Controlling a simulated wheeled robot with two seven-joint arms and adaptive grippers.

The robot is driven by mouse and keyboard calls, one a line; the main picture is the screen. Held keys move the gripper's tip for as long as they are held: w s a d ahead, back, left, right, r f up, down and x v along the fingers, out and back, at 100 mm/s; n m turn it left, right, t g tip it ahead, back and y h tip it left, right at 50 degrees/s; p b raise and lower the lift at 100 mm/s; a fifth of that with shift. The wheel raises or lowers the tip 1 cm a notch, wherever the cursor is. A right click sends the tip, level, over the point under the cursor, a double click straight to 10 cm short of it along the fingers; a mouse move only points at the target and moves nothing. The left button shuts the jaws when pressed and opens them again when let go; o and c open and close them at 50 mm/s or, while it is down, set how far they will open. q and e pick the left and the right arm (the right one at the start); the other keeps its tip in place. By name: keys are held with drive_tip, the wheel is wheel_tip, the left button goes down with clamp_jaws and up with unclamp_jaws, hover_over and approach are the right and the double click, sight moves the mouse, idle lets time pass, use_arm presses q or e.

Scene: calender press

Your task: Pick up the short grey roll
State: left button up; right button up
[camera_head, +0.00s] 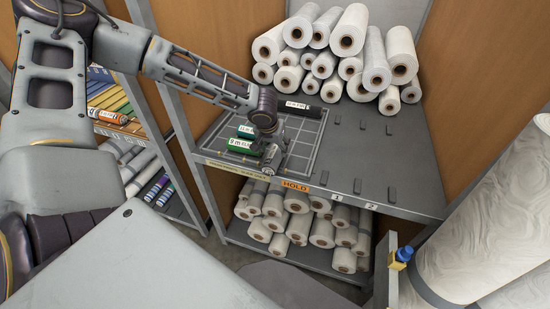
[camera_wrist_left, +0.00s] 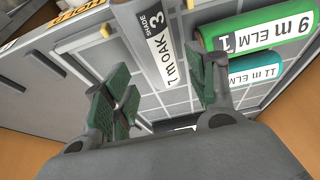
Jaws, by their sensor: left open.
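The short grey roll (camera_head: 270,154) lies near the front edge of the gridded shelf mat (camera_head: 304,150). Its white label reads "7 m OAK" and "SHADE 3" in the left wrist view (camera_wrist_left: 158,42). My left gripper (camera_head: 283,140) is above the mat by this roll. In the left wrist view the gripper (camera_wrist_left: 164,98) is open, with green-padded fingers apart and the roll lying in the gap between them. I cannot tell whether either finger touches it. My right gripper is in neither view.
A green roll (camera_wrist_left: 262,33) labelled "9 m ELM" and a teal roll (camera_wrist_left: 253,70) labelled "11 m ELM" lie close beside it. A black roll (camera_head: 299,108) lies at the mat's back. White rolls (camera_head: 348,42) are stacked behind. The shelf right of the mat is bare except for small dark pegs.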

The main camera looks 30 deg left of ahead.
sight(276, 151)
use_arm(q)
drive_tip(key=shift+f, duration=0.15)
drive_tip(key=shift+p+x, duration=0.5)
drive_tip(key=shift+x, duration=1.95)
drive_tip(key=shift+f+b, duration=0.2)
drive_tip(key=shift+b, duration=0.4)
drive_tip(key=shift+c, duration=0.2)
drive_tip(key=c, duration=0.8)
